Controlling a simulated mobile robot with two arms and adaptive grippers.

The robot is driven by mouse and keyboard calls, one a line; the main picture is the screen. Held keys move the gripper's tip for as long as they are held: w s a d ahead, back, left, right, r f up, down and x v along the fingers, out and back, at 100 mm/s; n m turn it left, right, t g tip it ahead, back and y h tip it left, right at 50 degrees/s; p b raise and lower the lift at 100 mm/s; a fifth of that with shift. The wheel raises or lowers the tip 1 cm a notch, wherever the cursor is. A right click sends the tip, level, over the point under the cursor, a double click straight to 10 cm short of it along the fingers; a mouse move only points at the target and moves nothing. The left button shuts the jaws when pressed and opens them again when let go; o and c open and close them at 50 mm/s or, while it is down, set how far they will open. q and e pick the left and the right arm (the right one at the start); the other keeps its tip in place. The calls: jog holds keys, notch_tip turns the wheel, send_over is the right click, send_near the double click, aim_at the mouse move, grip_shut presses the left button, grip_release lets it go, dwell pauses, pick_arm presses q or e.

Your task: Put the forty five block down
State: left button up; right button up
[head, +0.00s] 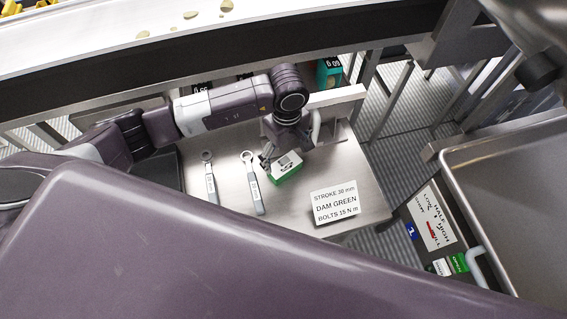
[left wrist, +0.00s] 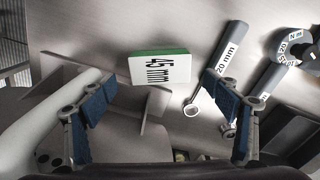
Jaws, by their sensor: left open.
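The forty five block (head: 286,168) is a green block with a white top label, on the steel bench just beside my left gripper's fingers. My left gripper (head: 268,158) is above the bench. In the left wrist view its blue-padded fingers (left wrist: 157,98) are spread wide with nothing between them. My right gripper is not in view.
Two wrenches (head: 210,182) (head: 253,186) lie left of the block. A sign (head: 335,202) reading "DAM GREEN" stands front right of it. A raised ledge (head: 340,98) edges the bench at the back. A teal block (head: 329,72) sits behind. A steel tray (head: 520,175) is at right.

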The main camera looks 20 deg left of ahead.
aim_at(285, 164)
pick_arm(q)
jog(key=f+p, duration=0.2)
jog(key=f, duration=0.4)
jog(key=shift+a, duration=0.2)
jog(key=shift+w+f, duration=0.1)
jog(key=shift+f, duration=0.35)
jog(key=c, duration=1.1)
notch_tip(285, 164, up, 20)
jog(key=b, duration=0.4)
jog(key=s+a+r+m, duration=0.2)
jog(key=m, duration=0.1)
jog(key=s+a+r+m, duration=0.1)
jog(key=s+r+m, duration=0.1)
jog(key=s+m, duration=0.1)
jog(key=s+a+r+m, duration=0.2)
jog(key=s+m, duration=0.1)
jog(key=m, duration=0.2)
jog(key=shift+s+a+r, duration=0.1)
jog(key=shift+a+r, duration=0.2)
jog(key=shift+r, duration=0.1)
